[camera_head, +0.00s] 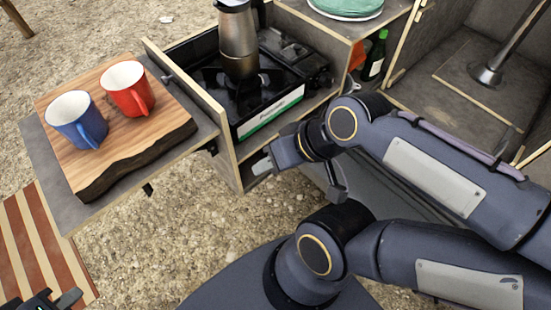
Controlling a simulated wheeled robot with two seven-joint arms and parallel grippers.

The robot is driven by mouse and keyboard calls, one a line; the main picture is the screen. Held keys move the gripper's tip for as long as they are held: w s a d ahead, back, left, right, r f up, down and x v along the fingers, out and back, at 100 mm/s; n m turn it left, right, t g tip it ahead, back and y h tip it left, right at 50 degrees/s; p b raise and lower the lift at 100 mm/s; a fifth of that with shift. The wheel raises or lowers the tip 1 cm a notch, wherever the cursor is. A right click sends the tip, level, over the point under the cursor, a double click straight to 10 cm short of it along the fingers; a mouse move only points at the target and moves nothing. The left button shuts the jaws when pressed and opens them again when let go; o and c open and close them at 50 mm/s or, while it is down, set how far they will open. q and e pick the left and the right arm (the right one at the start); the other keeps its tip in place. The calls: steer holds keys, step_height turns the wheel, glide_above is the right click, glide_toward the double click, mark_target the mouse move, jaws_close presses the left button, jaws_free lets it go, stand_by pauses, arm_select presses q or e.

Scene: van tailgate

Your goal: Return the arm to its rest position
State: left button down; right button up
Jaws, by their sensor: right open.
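My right gripper (299,172) is at the end of the arm that comes in from the right. It is open, beside the front of the stove compartment, and I see nothing between its fingers. Part of my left gripper (42,300) shows at the bottom left corner, cut off by the picture edge. I cannot tell whether it is open or shut. It is over or near the striped mat.
A blue mug (75,122) and a red mug (127,90) stand on a wooden board (103,166) on the side shelf (45,165). A metal moka pot (238,45) stands on the stove (268,97). A green bottle (374,60) is behind. Gravel ground lies below the shelf.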

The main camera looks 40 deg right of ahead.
step_height(320, 180, up, 5)
steer(key=p, duration=0.5)
steer(key=shift+r, duration=0.15)
stand_by(0.7)
